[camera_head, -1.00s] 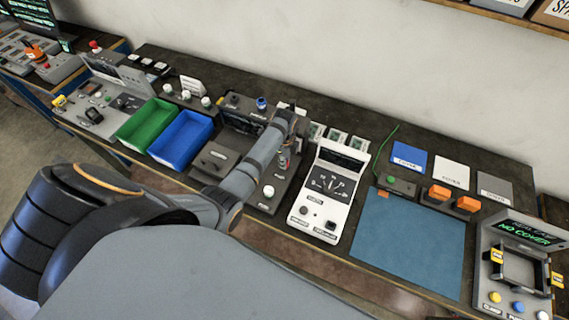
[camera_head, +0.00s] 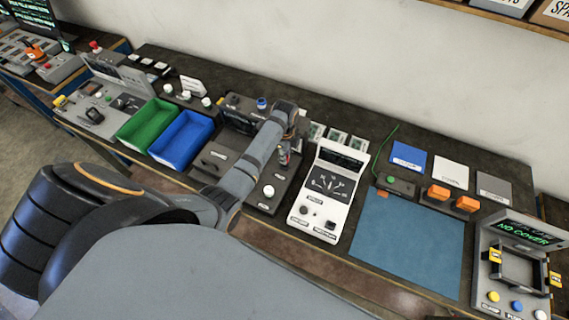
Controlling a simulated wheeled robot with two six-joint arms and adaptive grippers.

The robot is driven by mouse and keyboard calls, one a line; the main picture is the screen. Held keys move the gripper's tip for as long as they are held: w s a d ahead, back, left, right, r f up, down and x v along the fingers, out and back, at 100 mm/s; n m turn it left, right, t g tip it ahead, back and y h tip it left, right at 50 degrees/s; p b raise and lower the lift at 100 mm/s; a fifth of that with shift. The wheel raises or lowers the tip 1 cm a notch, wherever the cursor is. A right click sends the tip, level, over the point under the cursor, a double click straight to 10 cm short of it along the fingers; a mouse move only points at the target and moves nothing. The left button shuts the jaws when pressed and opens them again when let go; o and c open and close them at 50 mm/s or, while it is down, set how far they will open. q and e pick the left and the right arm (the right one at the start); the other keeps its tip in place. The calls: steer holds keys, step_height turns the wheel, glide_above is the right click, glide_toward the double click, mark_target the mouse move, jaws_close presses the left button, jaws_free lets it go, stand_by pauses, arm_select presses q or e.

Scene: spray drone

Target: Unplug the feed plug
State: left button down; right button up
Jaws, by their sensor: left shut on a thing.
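My left arm reaches in from the left over the dark grey station (camera_head: 232,165) in the middle of the bench. Its wrist is at the back of the station and my left gripper (camera_head: 284,157) points down at the station's right part. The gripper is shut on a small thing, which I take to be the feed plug. The plug is mostly hidden by the fingers, and I cannot tell whether it is still seated in its socket. My right gripper is not in view.
The white meter (camera_head: 330,187) stands close to the right of the gripper. A blue bin (camera_head: 181,137) and a green bin (camera_head: 147,123) are to the left. A blue mat (camera_head: 408,242) lies clear at the right, beside a cover station (camera_head: 517,262).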

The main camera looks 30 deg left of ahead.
arm_select(q)
steer(key=shift+r, duration=1.25)
